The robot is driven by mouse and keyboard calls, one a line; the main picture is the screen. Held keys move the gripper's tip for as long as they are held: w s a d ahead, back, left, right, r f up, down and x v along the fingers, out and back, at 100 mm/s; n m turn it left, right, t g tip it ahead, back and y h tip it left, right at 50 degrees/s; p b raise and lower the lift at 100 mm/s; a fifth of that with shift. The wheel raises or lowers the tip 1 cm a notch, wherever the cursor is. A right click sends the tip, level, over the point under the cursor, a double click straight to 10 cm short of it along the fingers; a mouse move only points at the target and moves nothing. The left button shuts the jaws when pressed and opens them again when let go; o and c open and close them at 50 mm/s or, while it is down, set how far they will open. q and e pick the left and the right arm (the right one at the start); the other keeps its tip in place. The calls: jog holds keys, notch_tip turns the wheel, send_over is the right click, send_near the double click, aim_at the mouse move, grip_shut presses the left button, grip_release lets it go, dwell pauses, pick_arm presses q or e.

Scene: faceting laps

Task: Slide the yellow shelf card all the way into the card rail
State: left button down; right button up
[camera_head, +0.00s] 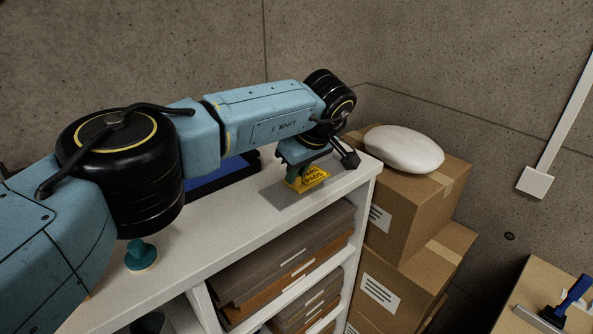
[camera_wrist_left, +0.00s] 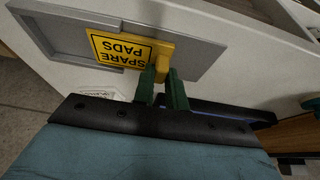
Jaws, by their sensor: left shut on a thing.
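The yellow shelf card (camera_head: 314,179) lies on the white shelf unit's top near its right end. In the left wrist view the card (camera_wrist_left: 112,50) reads "SPARE PADS" upside down and has a yellow tab on its right side. The grey card rail (camera_wrist_left: 60,38) shows at the card's left, with grey surface also to its right. The fingers hide part of the tab. My right gripper is not in view.
A teal-topped knob (camera_head: 141,254) stands on the white shelf top (camera_head: 215,225), below my left arm. A dark blue tray (camera_head: 222,174) lies behind the arm. Cardboard boxes (camera_head: 410,205) with a white rounded object (camera_head: 404,149) stand right of the shelf.

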pick_arm(q)
jog(key=c, duration=1.3)
grip_release()
jog(key=shift+c, duration=0.2)
jog(key=v, duration=1.3)
jog(key=shift+r, duration=0.25)
